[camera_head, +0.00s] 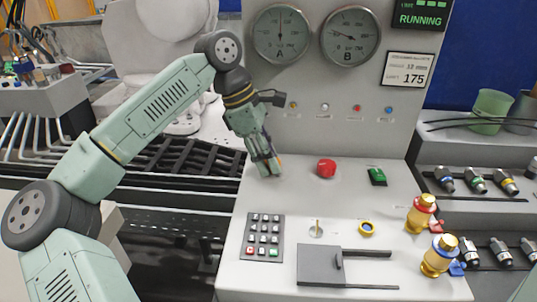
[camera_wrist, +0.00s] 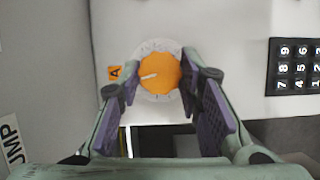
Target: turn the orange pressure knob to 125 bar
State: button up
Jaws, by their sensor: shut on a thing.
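The orange knob (camera_wrist: 160,74) sits in a pale ring with scale marks, beside an orange label "A" (camera_wrist: 114,73), in the wrist view. A white line on the knob points left and slightly down; the scale numbers are too small to read. My gripper (camera_wrist: 160,82) has a finger on each side of the knob and is shut on it. In the head view my gripper (camera_head: 266,168) reaches down to the panel's back left and mostly hides the knob. Gauge A (camera_head: 281,34) has its needle about straight up. Gauge B (camera_head: 350,37) has its needle toward the upper left.
A red mushroom button (camera_head: 326,168) and a green switch (camera_head: 377,176) stand to the right of my gripper. A keypad (camera_head: 263,237) lies in front. A sign (camera_head: 411,70) shows "175", below a green "RUNNING" display (camera_head: 420,15). Gold-topped fittings (camera_head: 421,213) stand at the right.

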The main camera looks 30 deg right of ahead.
dwell(0.3)
jog(key=o, duration=1.1)
jog(key=shift+o, duration=0.2)
jog(key=v, duration=1.2)
